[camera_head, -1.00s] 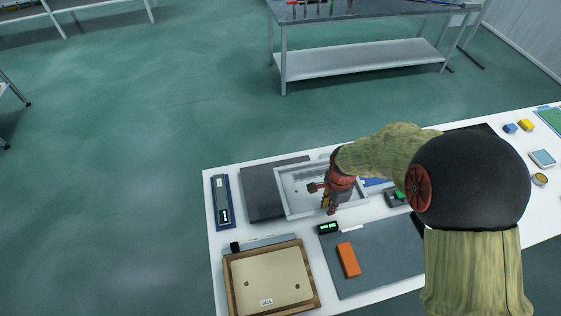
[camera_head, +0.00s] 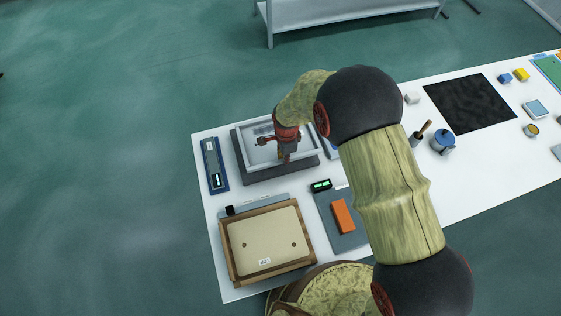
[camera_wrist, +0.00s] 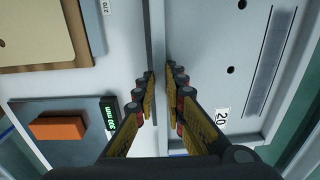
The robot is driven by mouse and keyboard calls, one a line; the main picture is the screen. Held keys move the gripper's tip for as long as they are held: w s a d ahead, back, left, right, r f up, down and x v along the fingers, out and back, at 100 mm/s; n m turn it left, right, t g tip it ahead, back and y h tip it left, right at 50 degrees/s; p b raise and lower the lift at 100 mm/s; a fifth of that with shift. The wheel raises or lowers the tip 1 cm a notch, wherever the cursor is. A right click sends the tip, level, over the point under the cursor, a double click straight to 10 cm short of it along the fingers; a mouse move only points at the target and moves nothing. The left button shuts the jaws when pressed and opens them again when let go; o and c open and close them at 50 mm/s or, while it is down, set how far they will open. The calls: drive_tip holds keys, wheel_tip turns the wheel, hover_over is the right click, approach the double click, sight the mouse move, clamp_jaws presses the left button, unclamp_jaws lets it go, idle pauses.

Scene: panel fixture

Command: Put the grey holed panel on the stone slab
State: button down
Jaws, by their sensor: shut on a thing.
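The grey holed panel (camera_head: 259,155) is a light grey tray-like plate with a raised rim. In the head view it lies over the dark stone slab (camera_head: 275,176), whose dark edge shows around its left and front sides. I cannot tell whether it touches the slab or hangs just above it. My gripper (camera_head: 287,159) is at the panel's near rim, pointing down. In the wrist view my gripper (camera_wrist: 160,75) is shut with its fingers on both sides of the thin rim. The panel's holes, slot and a "20" label (camera_wrist: 222,114) show to the right.
A blue tray with a gauge (camera_head: 214,165) stands left of the slab. A wooden frame with a beige plate (camera_head: 262,240) lies in front. An orange block (camera_head: 343,216) is on a grey mat, near a green-lit display (camera_head: 320,185). A black mat (camera_head: 470,103) lies farther right.

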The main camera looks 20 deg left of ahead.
sight(281, 167)
drive_tip(key=shift+a+f, duration=0.65)
drive_tip(key=f, duration=0.3)
drive_tip(key=shift+a+f, duration=0.25)
drive_tip(key=shift+f, duration=0.05)
drive_tip(key=shift+s, duration=0.1)
drive_tip(key=c, duration=1.8)
unclamp_jaws()
drive_tip(key=shift+d, duration=0.1)
drive_tip(key=shift+c, duration=0.2)
drive_tip(key=r, duration=1.2)
drive_tip(key=shift+s+d, duration=0.1)
drive_tip(key=shift+s, duration=0.1)
